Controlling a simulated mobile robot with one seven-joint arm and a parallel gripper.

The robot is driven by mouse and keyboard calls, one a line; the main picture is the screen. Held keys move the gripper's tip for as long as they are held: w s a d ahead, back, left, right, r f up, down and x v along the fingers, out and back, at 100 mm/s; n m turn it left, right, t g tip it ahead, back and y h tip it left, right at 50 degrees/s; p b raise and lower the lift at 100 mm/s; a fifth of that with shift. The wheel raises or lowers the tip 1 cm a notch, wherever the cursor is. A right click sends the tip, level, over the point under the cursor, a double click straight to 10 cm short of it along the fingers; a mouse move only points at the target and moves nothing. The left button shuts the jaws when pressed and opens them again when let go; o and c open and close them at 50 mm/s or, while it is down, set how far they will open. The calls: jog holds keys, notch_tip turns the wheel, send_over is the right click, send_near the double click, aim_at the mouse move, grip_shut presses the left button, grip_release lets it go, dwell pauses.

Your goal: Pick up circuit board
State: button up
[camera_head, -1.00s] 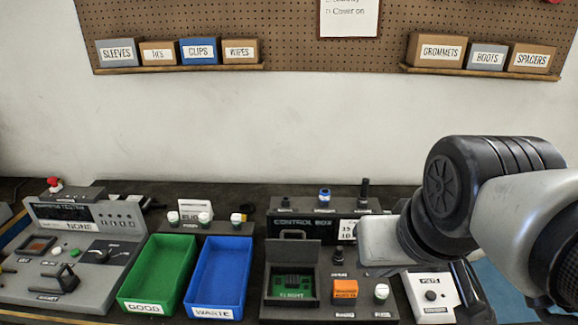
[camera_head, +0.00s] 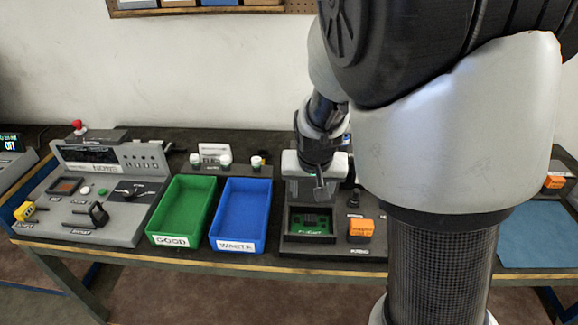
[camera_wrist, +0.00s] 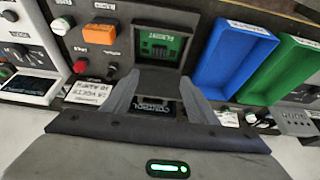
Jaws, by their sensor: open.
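The green circuit board (camera_head: 311,223) lies in the open recess of the dark control box, right of the blue bin. In the wrist view the circuit board (camera_wrist: 163,44) shows beyond my fingertips, with a dark raised lid panel between. My gripper (camera_head: 317,190) is behind and above the recess in the head view. In the wrist view my gripper (camera_wrist: 158,82) has its two fingers spread with nothing held between them. The board is apart from the fingers.
The blue bin (camera_head: 240,246) marked WASTE and the green bin (camera_head: 171,240) marked GOOD stand left of the recess. An orange block (camera_head: 360,230) sits close to its right. A grey tester panel (camera_head: 120,215) is at the left. My arm hides the table's right middle.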

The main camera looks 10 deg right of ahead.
jog(key=b, duration=0.3)
send_over(311, 220)
jog(key=s, duration=0.1)
jog(key=f, duration=1)
jog(key=shift+a+f, duration=0.3)
jog(key=shift+a, duration=0.05)
jog(key=f, duration=0.4)
jog(key=shift+s+d+f, duration=0.1)
jog(key=shift+d+f, duration=0.15)
jog(key=shift+w+f, duration=0.25)
jog(key=shift+f, duration=0.2)
jog(key=c, duration=1.2)
jog(key=shift+r, duration=0.1)
